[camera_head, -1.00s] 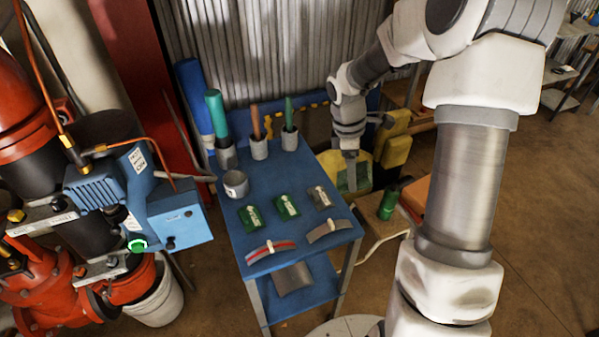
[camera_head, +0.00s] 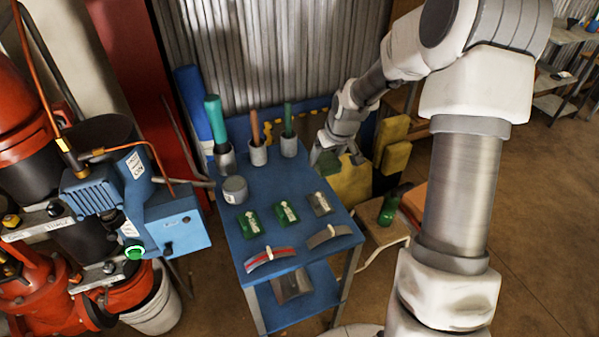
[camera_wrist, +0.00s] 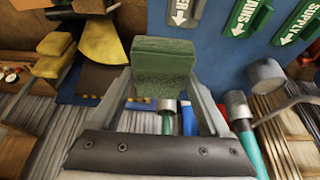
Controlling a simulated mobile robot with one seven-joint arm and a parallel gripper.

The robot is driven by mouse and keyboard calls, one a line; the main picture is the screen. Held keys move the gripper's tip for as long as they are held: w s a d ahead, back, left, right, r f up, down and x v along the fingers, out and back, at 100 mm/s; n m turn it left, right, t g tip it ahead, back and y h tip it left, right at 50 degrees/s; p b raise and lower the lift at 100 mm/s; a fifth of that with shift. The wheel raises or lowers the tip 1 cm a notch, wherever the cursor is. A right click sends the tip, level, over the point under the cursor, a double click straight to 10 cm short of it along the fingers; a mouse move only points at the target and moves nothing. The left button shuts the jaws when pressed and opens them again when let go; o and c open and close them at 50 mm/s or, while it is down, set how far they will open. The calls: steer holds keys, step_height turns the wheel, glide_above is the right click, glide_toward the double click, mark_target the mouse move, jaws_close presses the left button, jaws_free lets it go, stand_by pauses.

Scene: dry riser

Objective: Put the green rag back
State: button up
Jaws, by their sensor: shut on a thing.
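The green rag (camera_wrist: 163,68) shows as a folded, blocky piece between the two fingers of my gripper (camera_wrist: 162,82) in the wrist view. My gripper is shut on it. The rag is held up, apart from the bench top as far as I can tell. Two green labels (camera_head: 248,223) (camera_head: 286,212) and a grey label (camera_head: 320,203) lie on the bench.
Holders with upright handled tools (camera_head: 258,150) stand along the bench's back. A grey cup (camera_head: 235,190) stands at its left. Two curved strips (camera_head: 271,259) (camera_head: 328,236) lie at the front. Yellow pieces (camera_head: 392,145) and a green bottle (camera_head: 388,208) are to the right. Blue-red machinery (camera_head: 165,220) is left.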

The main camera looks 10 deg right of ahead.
steer(key=w+a+f, duration=0.2)
steer(key=w+a, duration=0.1)
steer(key=w+a+f, duration=0.2)
steer(key=a+f, duration=0.1)
steer(key=shift+w, duration=0.4)
steer(key=shift+f+b, duration=0.3)
steer(key=shift+f, duration=1.7)
steer(key=shift+f, duration=0.15)
steer(key=o, duration=1)
